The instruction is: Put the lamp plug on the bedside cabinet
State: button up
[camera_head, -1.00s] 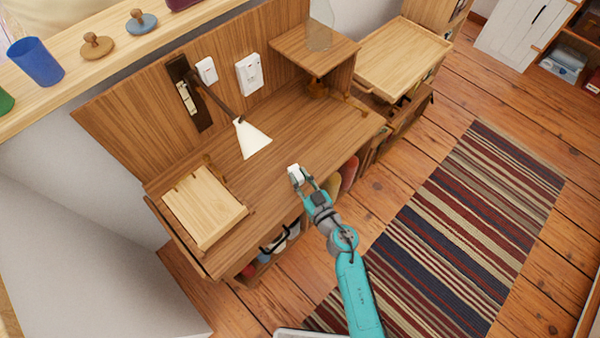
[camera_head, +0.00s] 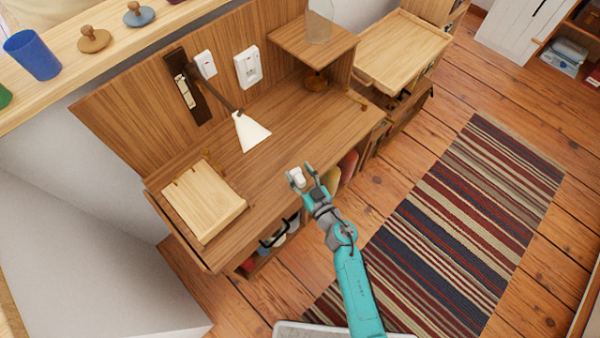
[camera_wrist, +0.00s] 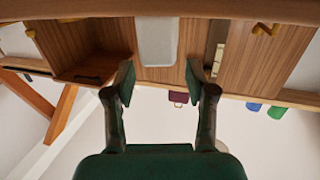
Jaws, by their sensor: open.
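The white lamp plug (camera_head: 297,174) is at the front edge of the wooden bedside cabinet (camera_head: 300,128), near the middle of its length. My gripper (camera_head: 300,177) reaches in from the front, with its fingers open on either side of the plug. In the wrist view, the pale plug (camera_wrist: 157,42) shows between and beyond the two fingertips (camera_wrist: 160,80), with a gap on each side. Its lower end meets the wooden edge at the picture's top, but I cannot tell for sure whether it rests there. No cord is clear to see.
A white-shaded lamp (camera_head: 250,131) hangs over the cabinet from the back panel, by white sockets (camera_head: 247,67). A pale wooden box (camera_head: 205,200) is at the left end, a raised shelf (camera_head: 313,42) at the right. The middle top is clear. A striped rug (camera_head: 470,220) covers the floor.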

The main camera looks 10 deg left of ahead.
jog(key=v, duration=1.2)
dwell(0.6)
jog(key=s+d+r+m+h, duration=0.2)
jog(key=s+d+r, duration=0.3)
jog(key=s, duration=0.5)
jog(key=s+d+r+m+h, duration=0.3)
jog(key=s+d+r, duration=0.3)
jog(key=s, duration=0.4)
jog(key=s+d+r+m+h, duration=0.2)
jog(key=s+d+r+h, duration=0.3)
jog(key=s, duration=0.5)
jog(key=shift+d+r+t, duration=0.3)
jog(key=shift+r+t, duration=0.1)
jog(key=shift+r, duration=0.45)
jog(key=shift+s+a, duration=0.1)
